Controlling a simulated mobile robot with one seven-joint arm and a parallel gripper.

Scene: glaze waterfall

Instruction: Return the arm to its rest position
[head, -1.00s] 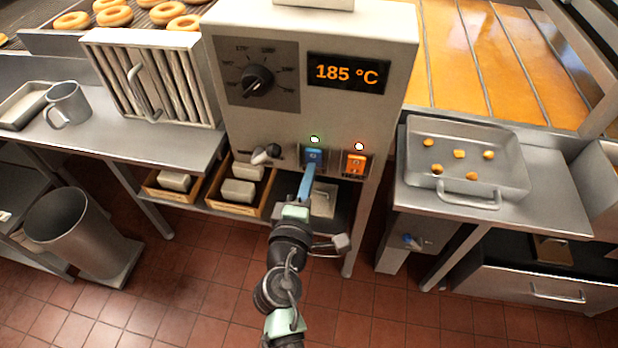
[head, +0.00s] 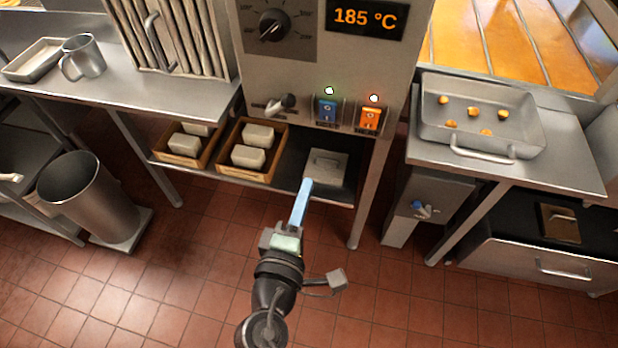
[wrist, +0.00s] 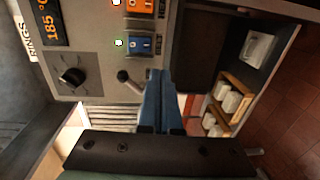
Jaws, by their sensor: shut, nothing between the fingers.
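My gripper (head: 303,194) is in the lower middle of the head view, its blue fingers together with nothing between them. It points up toward the control panel (head: 290,70) and is apart from the blue switch (head: 327,111) and the orange switch (head: 370,117). In the wrist view the shut blue fingers (wrist: 160,78) stand in front of the panel, below the switches. My arm reaches up from the bottom edge of the head view.
The panel display (head: 365,17) reads 185 °C, and lights glow above both switches. Below is a shelf with wooden boxes (head: 222,171) of pale blocks. A metal tray (head: 480,143) stands right, a bin (head: 85,205) left. The tiled floor around my arm is clear.

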